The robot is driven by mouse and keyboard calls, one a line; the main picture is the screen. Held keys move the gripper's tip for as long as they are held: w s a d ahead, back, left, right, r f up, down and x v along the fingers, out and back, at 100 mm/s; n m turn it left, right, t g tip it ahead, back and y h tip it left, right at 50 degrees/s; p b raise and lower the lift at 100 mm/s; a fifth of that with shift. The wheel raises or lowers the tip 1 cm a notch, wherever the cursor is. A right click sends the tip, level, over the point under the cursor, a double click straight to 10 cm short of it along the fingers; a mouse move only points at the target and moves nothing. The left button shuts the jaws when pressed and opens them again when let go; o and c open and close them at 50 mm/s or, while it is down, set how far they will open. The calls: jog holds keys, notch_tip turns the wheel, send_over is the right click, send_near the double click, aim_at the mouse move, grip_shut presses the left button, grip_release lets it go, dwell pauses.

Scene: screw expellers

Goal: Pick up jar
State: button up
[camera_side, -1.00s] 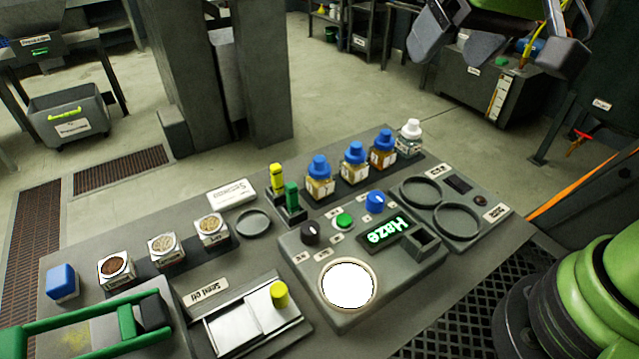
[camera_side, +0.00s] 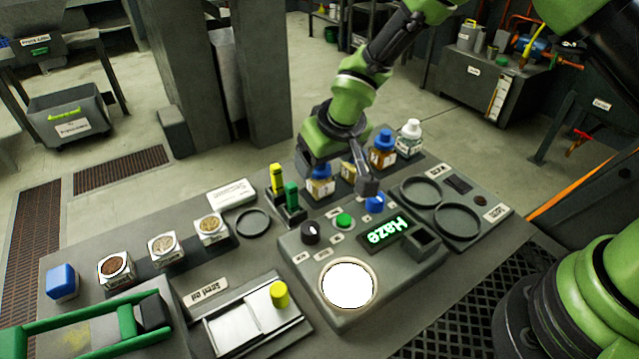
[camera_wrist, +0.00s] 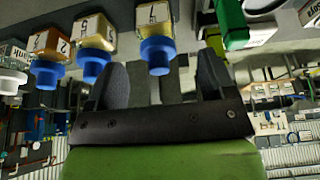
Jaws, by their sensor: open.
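Several small jars stand in a row at the back of the table. In the side view, the leftmost jar (camera_side: 320,187) has a blue cap and amber contents. The middle blue-capped jar (camera_side: 348,173) is mostly hidden by my gripper (camera_side: 338,174). Another blue-capped jar (camera_side: 382,158) and a white-capped jar (camera_side: 408,146) stand to the right. In the wrist view, my gripper (camera_wrist: 161,70) is open and empty. The jar labelled 4 (camera_wrist: 155,16) lies in line with its gap; jars 3 (camera_wrist: 97,32) and 2 (camera_wrist: 50,43) are to the left.
Yellow and green markers (camera_side: 291,195) stand in a holder just left of the jars. A control panel (camera_side: 300,262) with knobs and a lit round plate (camera_side: 347,284) lies in front. Round recesses (camera_side: 457,222) are to the right. Seed-filled containers (camera_side: 163,247) stand at left.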

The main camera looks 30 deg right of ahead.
aim_at(323, 170)
jog(key=x, duration=0.5)
jog(key=shift+s+d+f, duration=0.15)
jog(key=shift+f, duration=0.25)
jog(key=c, duration=1.1)
jog(key=shift+r, duration=0.1)
